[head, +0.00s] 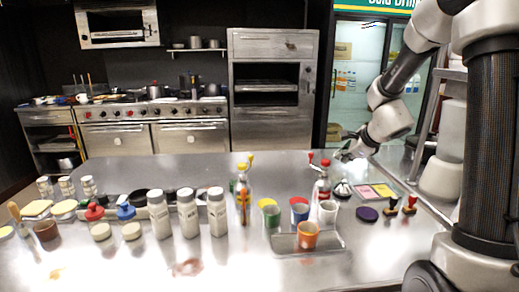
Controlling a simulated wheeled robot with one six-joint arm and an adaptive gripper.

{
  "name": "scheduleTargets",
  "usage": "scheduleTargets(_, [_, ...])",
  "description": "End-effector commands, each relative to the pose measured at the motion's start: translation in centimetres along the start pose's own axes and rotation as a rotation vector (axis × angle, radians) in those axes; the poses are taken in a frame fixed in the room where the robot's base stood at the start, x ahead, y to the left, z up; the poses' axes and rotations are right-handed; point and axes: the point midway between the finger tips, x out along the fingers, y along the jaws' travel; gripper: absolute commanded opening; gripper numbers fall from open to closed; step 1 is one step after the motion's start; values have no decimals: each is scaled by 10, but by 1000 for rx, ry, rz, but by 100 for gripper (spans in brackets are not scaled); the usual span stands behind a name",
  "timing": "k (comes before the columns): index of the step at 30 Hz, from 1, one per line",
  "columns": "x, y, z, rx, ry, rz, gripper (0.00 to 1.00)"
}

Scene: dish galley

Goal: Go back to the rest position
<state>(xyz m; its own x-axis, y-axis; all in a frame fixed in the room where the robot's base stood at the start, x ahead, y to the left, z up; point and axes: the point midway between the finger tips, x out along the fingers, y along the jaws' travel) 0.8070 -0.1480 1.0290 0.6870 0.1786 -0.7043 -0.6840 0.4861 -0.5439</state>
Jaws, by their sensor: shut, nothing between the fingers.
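My gripper (343,155) is shut and empty at the end of my arm, which comes in from the upper right. In the head view it is small and dark, over the right part of the steel counter (200,169). It appears just right of the red top of a clear bottle (323,186); I cannot tell how far apart they are or how high the gripper is.
A tray (337,244) holds an orange cup (308,236); several other cups stand behind it. White bottles (188,214) and jars fill the left front. Colored pads (375,190) and stamps (409,206) lie at the right. The counter's back middle is clear.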

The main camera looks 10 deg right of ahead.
Motion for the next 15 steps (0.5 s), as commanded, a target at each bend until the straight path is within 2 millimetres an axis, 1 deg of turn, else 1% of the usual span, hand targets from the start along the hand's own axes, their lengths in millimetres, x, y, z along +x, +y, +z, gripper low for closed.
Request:
scheduleTargets(2, [-3,25,-3,-184,-25,91,0])
scheduleTargets(3, [-7,42,-7,-285,-39,147,0])
scheduleTargets(5, [-23,65,-11,-461,-70,225,0])
scheduleTargets(6, [-38,79,-11,-582,-94,272,0])
scheduleTargets(8, [-62,98,-12,-762,-129,339,0])
scheduleTargets(9, [-81,111,-14,-880,-151,381,0])
scheduleTargets(11, [-108,128,-17,-1051,-181,441,0])
scheduleTargets(12, [-127,138,-20,-1160,-197,478,0])
scheduleTargets(14, [-157,152,-26,-1323,-215,532,0])
scheduleTargets(15, [-177,160,-31,-1430,-223,568,0])
